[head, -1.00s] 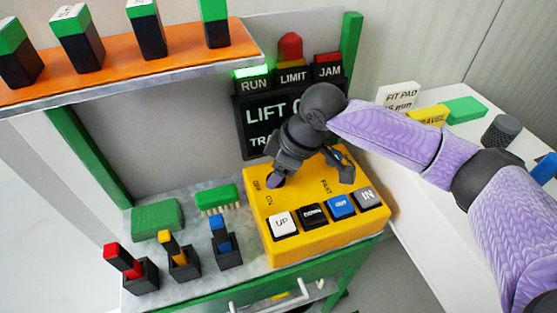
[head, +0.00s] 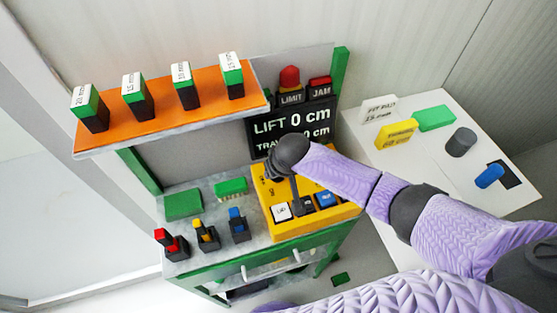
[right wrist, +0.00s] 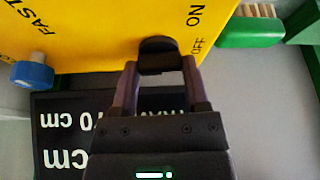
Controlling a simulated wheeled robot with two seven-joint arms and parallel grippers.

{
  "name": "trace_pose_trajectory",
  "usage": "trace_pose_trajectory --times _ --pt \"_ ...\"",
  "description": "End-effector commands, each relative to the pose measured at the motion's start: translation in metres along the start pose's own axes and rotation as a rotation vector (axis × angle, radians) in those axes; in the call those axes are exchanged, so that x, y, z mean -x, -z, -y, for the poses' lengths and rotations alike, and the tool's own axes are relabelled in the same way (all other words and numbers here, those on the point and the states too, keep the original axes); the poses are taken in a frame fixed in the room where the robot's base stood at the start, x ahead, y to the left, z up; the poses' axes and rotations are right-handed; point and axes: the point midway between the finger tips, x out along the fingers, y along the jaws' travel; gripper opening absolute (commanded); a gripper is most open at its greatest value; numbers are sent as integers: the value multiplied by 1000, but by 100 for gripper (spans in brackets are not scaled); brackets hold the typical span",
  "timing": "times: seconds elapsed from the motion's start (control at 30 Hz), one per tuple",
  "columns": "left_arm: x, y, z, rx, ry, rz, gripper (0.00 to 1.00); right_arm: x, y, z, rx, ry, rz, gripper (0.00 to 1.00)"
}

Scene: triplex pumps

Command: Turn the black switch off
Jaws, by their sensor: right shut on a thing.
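The black switch (right wrist: 158,46) stands on the yellow control box (right wrist: 90,25), near the printed OFF and ON labels, in the right wrist view. My right gripper (right wrist: 158,72) has one finger on each side of the switch and is shut on it. In the head view the yellow box (head: 285,229) lies under my right gripper (head: 270,174), whose hand and arm hide the switch. I cannot tell which label the switch points to. My left gripper is not in view.
Push buttons, including a white one (head: 281,212), line the box's front edge. Red, yellow and blue levers (head: 206,230) stand left of it. An orange shelf (head: 170,115) overhangs with several green-topped blocks. A white side table (head: 440,165) is at right.

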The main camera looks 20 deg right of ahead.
Motion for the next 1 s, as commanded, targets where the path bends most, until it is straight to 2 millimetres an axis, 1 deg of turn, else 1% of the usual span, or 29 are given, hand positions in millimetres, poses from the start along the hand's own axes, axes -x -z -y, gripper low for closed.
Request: trace_pose_trajectory --times 0.03,0.3,0.87,0.9,0.97,1.0 --pt "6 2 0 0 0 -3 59 3 2 1 -21 -7 -2 0" --pt "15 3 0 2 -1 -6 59 1 1 1 -110 -44 -2 0" --pt "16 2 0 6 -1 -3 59 0 1 0 -136 -56 -3 0" --pt "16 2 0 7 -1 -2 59 0 2 0 -136 -56 -4 63" --pt "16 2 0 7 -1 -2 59 0 1 0 -136 -56 -3 76" --pt "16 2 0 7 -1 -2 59 0 1 0 -136 -56 -3 84"
